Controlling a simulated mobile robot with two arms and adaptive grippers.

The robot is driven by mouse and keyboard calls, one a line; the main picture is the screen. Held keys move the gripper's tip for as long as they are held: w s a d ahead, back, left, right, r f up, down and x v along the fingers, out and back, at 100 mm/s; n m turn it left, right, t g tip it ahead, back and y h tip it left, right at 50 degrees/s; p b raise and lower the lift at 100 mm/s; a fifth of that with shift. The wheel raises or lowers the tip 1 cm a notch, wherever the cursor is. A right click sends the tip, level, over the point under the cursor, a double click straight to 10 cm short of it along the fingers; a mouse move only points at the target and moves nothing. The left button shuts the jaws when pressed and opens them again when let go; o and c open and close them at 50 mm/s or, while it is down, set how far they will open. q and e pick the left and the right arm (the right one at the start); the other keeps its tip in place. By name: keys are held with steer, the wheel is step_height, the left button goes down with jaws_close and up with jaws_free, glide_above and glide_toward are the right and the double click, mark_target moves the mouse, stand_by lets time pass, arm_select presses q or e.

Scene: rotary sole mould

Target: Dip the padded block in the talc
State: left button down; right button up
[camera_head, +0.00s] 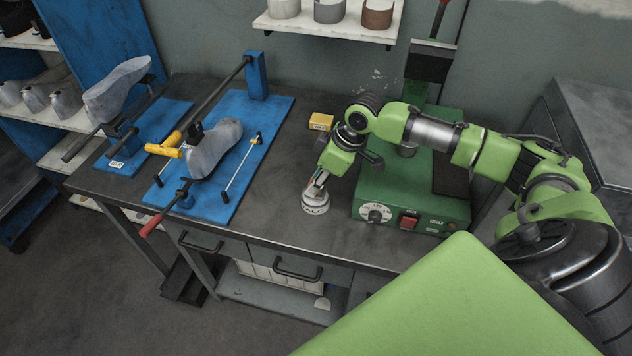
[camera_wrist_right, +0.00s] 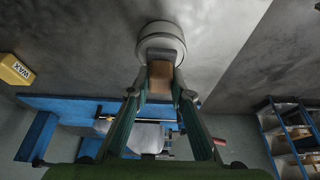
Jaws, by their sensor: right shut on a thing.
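The padded block (camera_wrist_right: 160,75) is a small tan-brown piece between the fingertips of my right gripper (camera_wrist_right: 161,92), which is shut on it. The talc tin (camera_head: 315,203) is a round, pale container on the dark bench, left of the green machine. It also shows in the wrist view (camera_wrist_right: 161,33), right beyond the block. My right gripper (camera_head: 316,187) points down just above the tin in the head view. The block's end is at the tin's mouth; I cannot tell whether it touches the talc. The talc itself is hidden. My left gripper is not in view.
A green machine (camera_head: 410,190) with a dial and red switch stands close right of the tin. A yellow wax block (camera_head: 321,121) lies behind. A blue fixture (camera_head: 215,150) holding a grey shoe form is at left. The bench (camera_head: 285,240) in front of the tin is clear.

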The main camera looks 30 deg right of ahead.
steer(key=shift+f, duration=0.5)
stand_by(0.3)
steer(key=shift+s+f+p, duration=0.15)
steer(key=shift+p, duration=0.2)
stand_by(2.1)
step_height(320, 180, up, 7)
steer(key=p, duration=0.8)
steer(key=shift+r, duration=0.2)
steer(key=shift+f, duration=0.1)
stand_by(0.5)
